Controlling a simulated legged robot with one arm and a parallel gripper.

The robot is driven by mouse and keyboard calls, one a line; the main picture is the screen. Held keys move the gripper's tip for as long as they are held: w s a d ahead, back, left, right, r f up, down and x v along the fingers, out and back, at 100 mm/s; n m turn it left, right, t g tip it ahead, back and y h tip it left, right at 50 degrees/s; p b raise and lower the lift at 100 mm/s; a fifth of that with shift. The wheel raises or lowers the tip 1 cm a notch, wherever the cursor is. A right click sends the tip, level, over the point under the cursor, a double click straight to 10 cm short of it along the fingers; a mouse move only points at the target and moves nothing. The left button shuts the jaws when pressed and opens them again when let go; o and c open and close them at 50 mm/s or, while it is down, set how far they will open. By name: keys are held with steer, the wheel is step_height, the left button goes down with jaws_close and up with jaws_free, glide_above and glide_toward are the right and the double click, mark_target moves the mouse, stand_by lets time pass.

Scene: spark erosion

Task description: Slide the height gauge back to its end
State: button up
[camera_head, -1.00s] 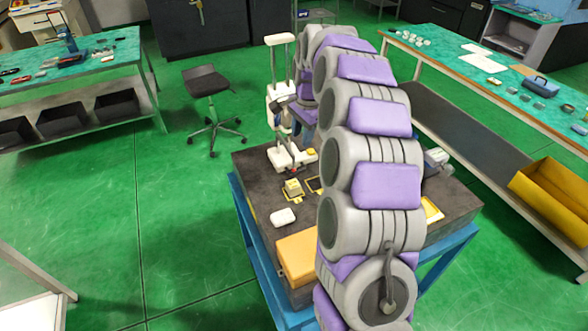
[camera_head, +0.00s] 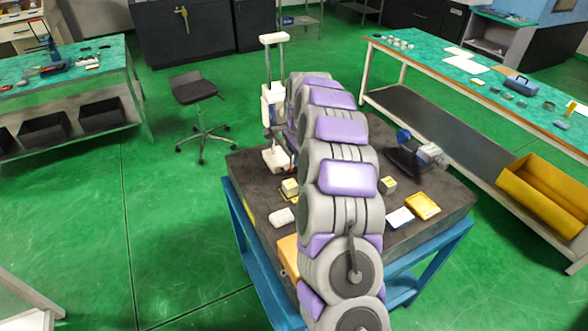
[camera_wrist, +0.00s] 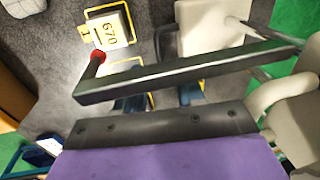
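The height gauge (camera_head: 274,97) is a tall white column standing upright at the back left of the dark bench plate, on a white foot (camera_head: 276,160). In the wrist view its white parts (camera_wrist: 208,32) show at the top and right. A dark bar (camera_wrist: 170,77) with a red tip crosses that view. My gripper (camera_wrist: 160,98) is close to the gauge; in the head view my arm hides it. The bar covers much of the finger area, so grip or contact is unclear. A block marked 670 (camera_wrist: 112,32) stands beside the red tip; it also shows in the head view (camera_head: 290,187).
The dark plate (camera_head: 250,172) also carries a small block (camera_head: 387,185), a yellow tray (camera_head: 423,206), a white card (camera_head: 399,218) and a blue-grey device (camera_head: 420,152). A stool (camera_head: 197,90) stands left behind. A long green-topped table (camera_head: 450,72) is at the right.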

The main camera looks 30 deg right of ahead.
mark_target(296, 170)
steer(key=f, duration=0.2)
steer(key=d+f, duration=0.1)
steer(key=f, duration=0.1)
steer(key=w+f+b, duration=0.1)
steer(key=shift+d+f, duration=0.25)
steer(key=shift+f, duration=0.15)
steer(key=shift+s+d+f, duration=0.1)
steer(key=shift+d+f, duration=0.15)
steer(key=shift+f, duration=0.1)
steer(key=shift+w+a+f, duration=0.15)
steer(key=shift+w+a, duration=0.1)
steer(key=shift+a, duration=0.45)
steer(key=shift+s+a, duration=0.1)
steer(key=shift+s, duration=0.05)
steer(key=shift+c, duration=1.2)
steer(key=shift+d, duration=0.55)
jaws_close()
steer(key=shift+a, duration=0.2)
